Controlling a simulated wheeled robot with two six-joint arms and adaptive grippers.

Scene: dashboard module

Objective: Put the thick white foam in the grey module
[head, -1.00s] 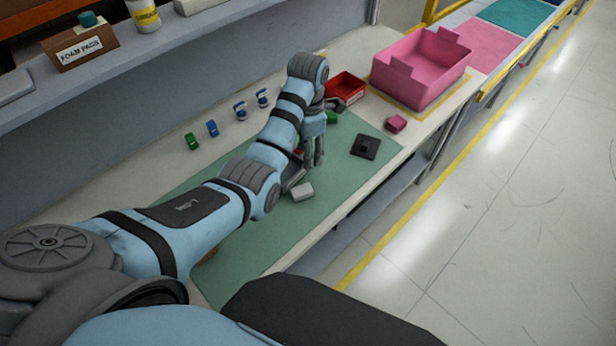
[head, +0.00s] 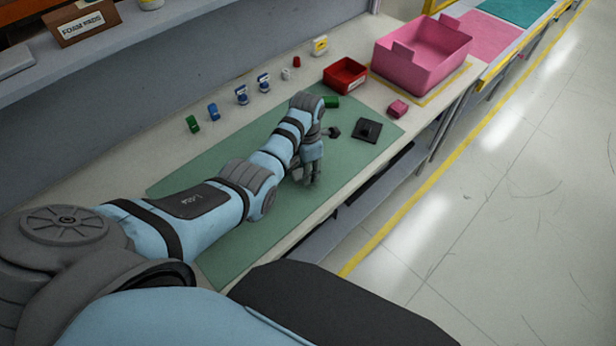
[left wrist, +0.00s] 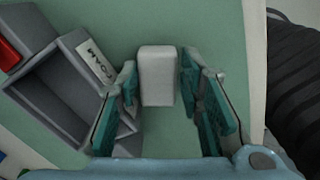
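The thick white foam (left wrist: 158,78) is a small pale block on the green mat in the left wrist view. My left gripper (left wrist: 158,66) is open, with one teal-padded finger on each side of the foam and a narrow gap at both sides. In the head view my left gripper (head: 312,180) is low over the mat and hides the foam. The grey module (left wrist: 45,95), an open box with compartments and a label, lies left of the foam in the left wrist view. My arm hides it in the head view. My right gripper is not in view.
A red bin (head: 346,75) and a large pink bin (head: 420,60) stand further back. Small blue and green parts line the wall side. The green mat's front (head: 255,235) is clear.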

